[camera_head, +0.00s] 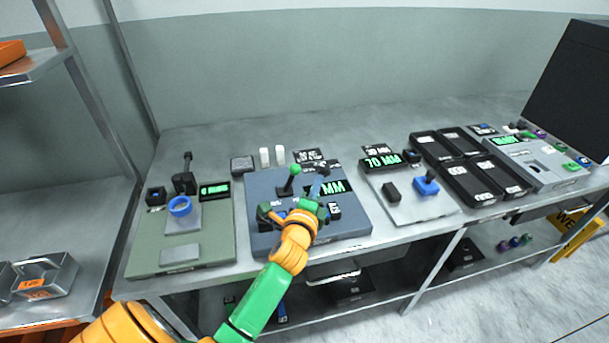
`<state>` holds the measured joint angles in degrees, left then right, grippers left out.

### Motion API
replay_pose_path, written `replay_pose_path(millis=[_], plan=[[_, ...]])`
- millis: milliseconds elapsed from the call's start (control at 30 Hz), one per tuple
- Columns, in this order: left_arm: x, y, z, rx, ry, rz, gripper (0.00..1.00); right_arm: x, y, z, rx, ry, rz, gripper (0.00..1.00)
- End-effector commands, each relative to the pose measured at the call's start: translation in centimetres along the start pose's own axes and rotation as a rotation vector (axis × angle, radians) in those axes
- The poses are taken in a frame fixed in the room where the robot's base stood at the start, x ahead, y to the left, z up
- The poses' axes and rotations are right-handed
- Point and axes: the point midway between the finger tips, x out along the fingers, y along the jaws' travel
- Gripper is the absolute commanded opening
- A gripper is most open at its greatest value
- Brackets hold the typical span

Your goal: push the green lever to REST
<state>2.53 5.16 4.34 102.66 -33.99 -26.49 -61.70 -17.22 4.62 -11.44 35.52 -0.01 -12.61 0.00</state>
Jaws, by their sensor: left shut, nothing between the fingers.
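The green lever (294,169) has a round green knob on a dark, tilted stem. It stands on the blue-grey station (259,188) in the middle of the bench. I cannot tell whether the fingers touch the lever. My orange and green left arm covers the front of the station. Small labels on the station are partly hidden or too small to read. My right gripper is not in view.
To the left is a green-grey station (215,250) with a blue ring (180,206). Two white cylinders (272,156) stand behind the lever. To the right are a grey plate with a blue knob (427,185), black trays (466,183) and a dark screen (570,85).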

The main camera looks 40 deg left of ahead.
Motion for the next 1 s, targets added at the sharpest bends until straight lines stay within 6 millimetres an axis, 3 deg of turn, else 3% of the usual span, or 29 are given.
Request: replay_pose_path(millis=[133,233,500,767,1000], plan=[[3.2,-0.1,0.1,-0.002,-0.002,-0.001,0.0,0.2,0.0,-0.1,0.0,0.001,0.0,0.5],[2.4,-0.5,1.9,0.002,-0.001,0.002,0.0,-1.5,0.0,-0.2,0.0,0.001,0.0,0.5],[1.7,-0.1,3.8,0.0,0.0,0.0,0.0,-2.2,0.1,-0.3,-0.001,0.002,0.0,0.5],[1.7,0.0,3.8,-0.001,0.001,0.0,0.0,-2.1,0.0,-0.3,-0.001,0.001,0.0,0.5],[0.7,-0.1,5.5,-0.222,-0.001,-0.13,0.0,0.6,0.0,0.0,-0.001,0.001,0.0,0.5]])
